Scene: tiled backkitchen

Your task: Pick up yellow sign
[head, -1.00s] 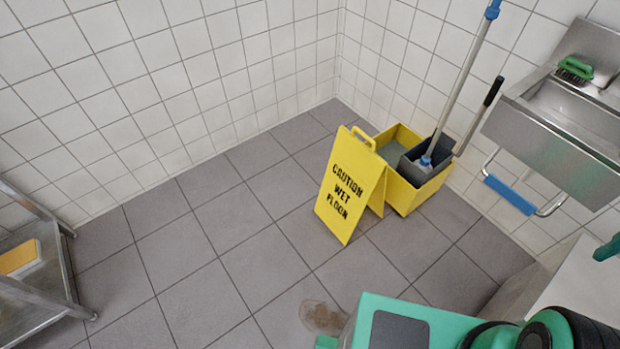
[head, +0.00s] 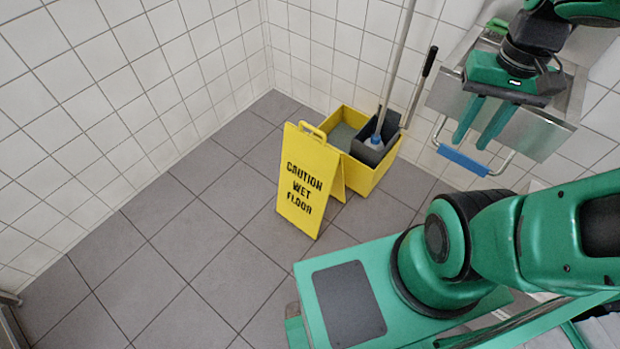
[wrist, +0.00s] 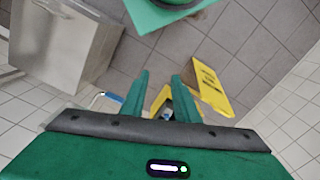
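The yellow sign (head: 307,183) stands on the grey tiled floor as a folded A-frame, with black letters reading "CAUTION WET FLOOR" and a handle loop on top. It also shows in the wrist view (wrist: 209,87), right of my fingers. My gripper (head: 478,142) is at the upper right of the head view, in front of the sink, well above and to the right of the sign. Its two green fingers are apart with nothing between them. The fingers also show in the wrist view (wrist: 158,98).
A yellow mop bucket (head: 366,176) with a grey wringer and mop stands right behind the sign. A metal sink (head: 540,128) with a blue-gripped bar (head: 463,160) is on the right wall. Floor left of the sign is clear.

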